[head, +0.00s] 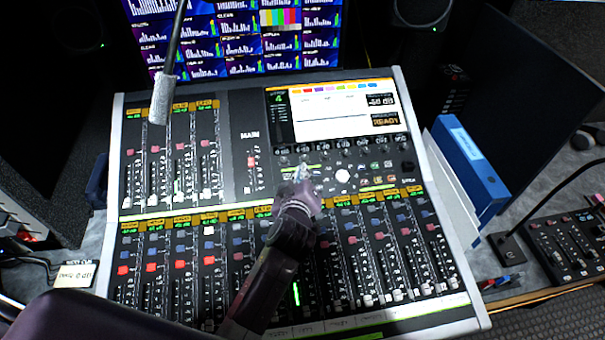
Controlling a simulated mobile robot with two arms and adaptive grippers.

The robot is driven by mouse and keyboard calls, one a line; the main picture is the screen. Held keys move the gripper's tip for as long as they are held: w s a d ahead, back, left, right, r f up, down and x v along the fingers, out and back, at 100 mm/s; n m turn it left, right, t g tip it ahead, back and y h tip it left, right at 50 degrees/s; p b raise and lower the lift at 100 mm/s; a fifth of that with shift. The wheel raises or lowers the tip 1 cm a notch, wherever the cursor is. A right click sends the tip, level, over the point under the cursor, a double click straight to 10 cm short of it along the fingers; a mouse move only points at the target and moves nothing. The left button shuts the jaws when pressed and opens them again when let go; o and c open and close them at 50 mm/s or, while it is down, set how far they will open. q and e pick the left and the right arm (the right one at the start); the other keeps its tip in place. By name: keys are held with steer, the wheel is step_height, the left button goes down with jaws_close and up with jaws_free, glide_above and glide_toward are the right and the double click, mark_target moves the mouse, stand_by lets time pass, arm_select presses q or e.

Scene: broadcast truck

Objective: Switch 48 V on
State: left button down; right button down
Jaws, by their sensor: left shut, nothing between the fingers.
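The mixing console (262,105) fills the middle of the head view, with a lit screen (330,118) at its upper right. Below the screen are a row of dark knobs and a block of small buttons (376,165), some lit green or red. No 48 V label can be read at this size. My left gripper (302,170) is shut and empty, over the button area just below the knob row. It hides some controls there, and I cannot tell whether it touches the panel. My right gripper is not in view.
A grey microphone (161,98) hangs over the console's upper left. Faders and red and blue buttons fill the lower panel. Blue binders (472,165) stand at the right, beside a small control box (568,240). A monitor wall (235,38) is behind.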

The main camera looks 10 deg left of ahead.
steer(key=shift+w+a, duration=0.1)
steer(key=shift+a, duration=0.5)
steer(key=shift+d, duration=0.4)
arm_select(q)
steer(key=shift+w+f+b, duration=0.2)
steer(key=shift+f+b, duration=0.2)
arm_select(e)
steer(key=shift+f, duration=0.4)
arm_select(q)
steer(key=shift+f, duration=0.15)
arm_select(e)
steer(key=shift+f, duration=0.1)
